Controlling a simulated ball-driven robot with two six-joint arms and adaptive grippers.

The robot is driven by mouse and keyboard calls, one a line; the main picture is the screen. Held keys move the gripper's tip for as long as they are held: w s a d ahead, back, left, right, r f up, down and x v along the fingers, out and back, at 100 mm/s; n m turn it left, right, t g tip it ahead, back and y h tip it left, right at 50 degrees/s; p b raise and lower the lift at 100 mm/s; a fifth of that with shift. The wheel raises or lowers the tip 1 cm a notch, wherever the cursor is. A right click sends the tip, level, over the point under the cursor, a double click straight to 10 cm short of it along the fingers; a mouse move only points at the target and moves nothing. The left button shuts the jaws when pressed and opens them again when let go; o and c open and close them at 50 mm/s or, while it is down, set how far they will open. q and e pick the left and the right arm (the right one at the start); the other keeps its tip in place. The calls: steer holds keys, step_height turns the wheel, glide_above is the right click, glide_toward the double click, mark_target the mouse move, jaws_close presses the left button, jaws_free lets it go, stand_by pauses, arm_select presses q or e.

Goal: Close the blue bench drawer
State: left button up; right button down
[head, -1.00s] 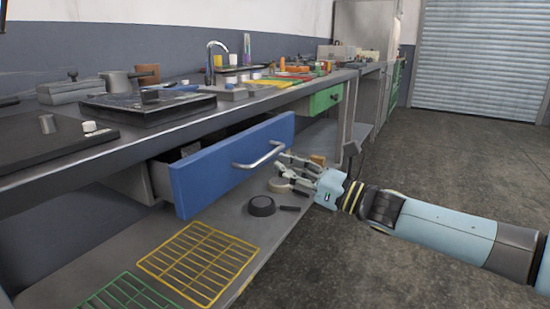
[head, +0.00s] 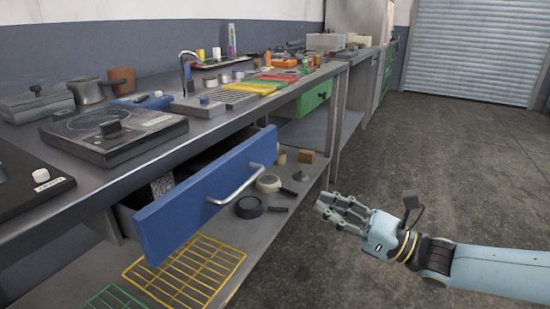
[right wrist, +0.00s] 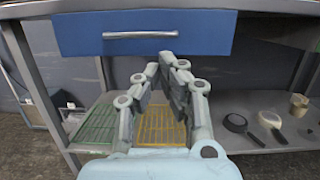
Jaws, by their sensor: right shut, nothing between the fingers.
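The blue bench drawer (head: 205,195) is pulled out from under the bench top in the head view. Its silver bar handle (head: 238,186) crosses the front panel. The drawer front (right wrist: 200,32) and handle (right wrist: 140,34) also show in the right wrist view, above the fingers. My right gripper (head: 330,205) is to the right of the drawer in the head view, apart from it. Its fingers are shut with nothing between them, and they also show in the right wrist view (right wrist: 168,68). My left gripper is not in view.
The bench top (head: 150,165) carries a hot plate (head: 115,128), a tap (head: 183,72) and several small items. The lower shelf holds a yellow rack (head: 185,270), a black pan (head: 249,207) and a light pan (head: 268,183). A green drawer (head: 313,98) is further back. Floor at right is clear.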

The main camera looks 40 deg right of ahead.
steer(key=s, duration=0.1)
steer(key=b, duration=0.2)
glide_toward(258, 177)
steer(key=x, duration=0.6)
steer(key=shift+w+a+r+m, duration=0.15)
steer(key=shift+w+m, duration=0.15)
steer(key=shift+w, duration=0.25)
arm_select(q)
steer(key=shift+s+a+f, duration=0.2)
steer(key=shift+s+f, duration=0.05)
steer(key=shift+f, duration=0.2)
arm_select(e)
steer(key=shift+w, duration=0.1)
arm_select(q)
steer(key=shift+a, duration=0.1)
